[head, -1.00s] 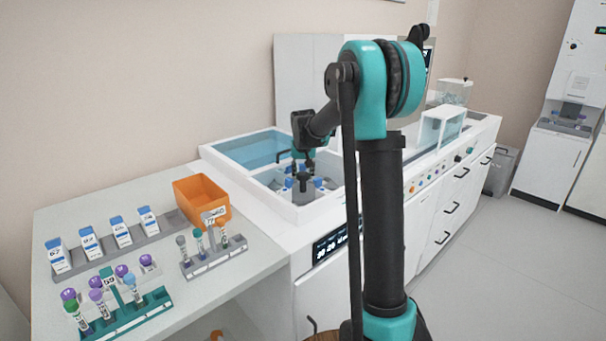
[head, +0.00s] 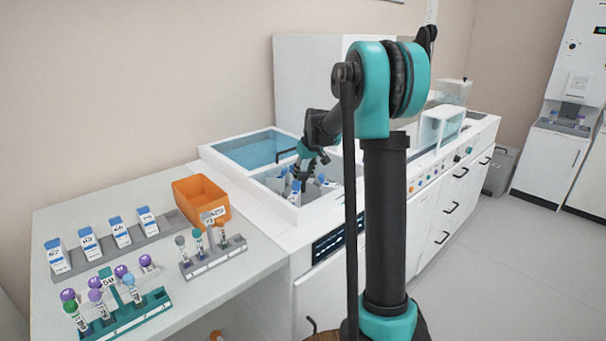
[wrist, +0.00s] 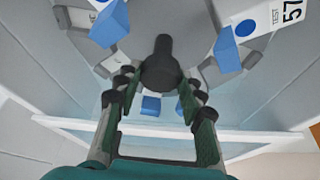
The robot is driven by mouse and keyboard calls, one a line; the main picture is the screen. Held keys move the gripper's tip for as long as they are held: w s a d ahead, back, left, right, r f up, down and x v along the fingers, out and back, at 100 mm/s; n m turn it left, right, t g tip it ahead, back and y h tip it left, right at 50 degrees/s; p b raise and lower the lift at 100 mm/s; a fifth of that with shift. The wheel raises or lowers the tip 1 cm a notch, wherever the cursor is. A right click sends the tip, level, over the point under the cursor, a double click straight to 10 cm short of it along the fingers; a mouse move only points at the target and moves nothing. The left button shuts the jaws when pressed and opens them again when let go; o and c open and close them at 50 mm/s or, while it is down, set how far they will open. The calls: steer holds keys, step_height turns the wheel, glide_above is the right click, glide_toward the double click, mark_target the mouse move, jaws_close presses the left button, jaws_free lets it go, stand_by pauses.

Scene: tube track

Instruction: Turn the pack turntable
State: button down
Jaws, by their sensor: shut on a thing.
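The pack turntable is a grey round carrier (wrist: 185,22) in the open white well, with white blue-capped packs standing around it. A dark upright knob (wrist: 160,62) rises at its middle. My gripper (head: 302,174) reaches down into the well at a tilt. In the wrist view its fingers (wrist: 160,82) are on either side of the knob and shut on it. In the head view my gripper and the well's front wall hide much of the turntable.
The well's white rim (head: 290,213) surrounds the gripper closely. A clear blue lid (head: 255,150) lies behind. An orange bin (head: 200,203), a grey pack rack (head: 160,230) and a teal tube rack (head: 130,315) stand on the left bench. Floor at right is clear.

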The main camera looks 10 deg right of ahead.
steer(key=shift+n+y, duration=0.3)
steer(key=shift+n, duration=0.9)
steer(key=c, duration=0.9)
jaws_free()
steer(key=shift+g, duration=0.3)
steer(key=v, duration=1.2)
steer(key=shift+d, duration=0.15)
steer(key=shift+f, duration=0.1)
